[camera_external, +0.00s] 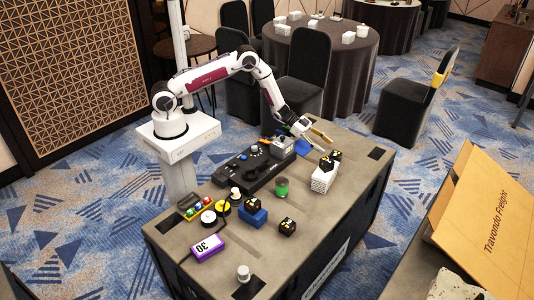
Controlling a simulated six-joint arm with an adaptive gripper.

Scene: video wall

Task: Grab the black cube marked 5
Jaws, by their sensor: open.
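Several small black cubes with yellowish markings are on the case top, and I cannot read which one is marked 5. One black cube (287,226) sits alone on the bare top near the right edge. Another black cube (252,205) rests on a blue block (255,216). Two more, a front black cube (326,164) and a rear black cube (335,156), are at a white stack (322,180). My gripper (322,137) is open, above the far end of the case, behind the white stack. It looks empty and apart from the cubes.
The case top (225,272) also carries a black control panel (254,170), a green cylinder (282,187), a purple box marked 30 (208,247), a tray of coloured pieces (195,206) and a small white cylinder (243,273). A cardboard box (485,225) stands to the right.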

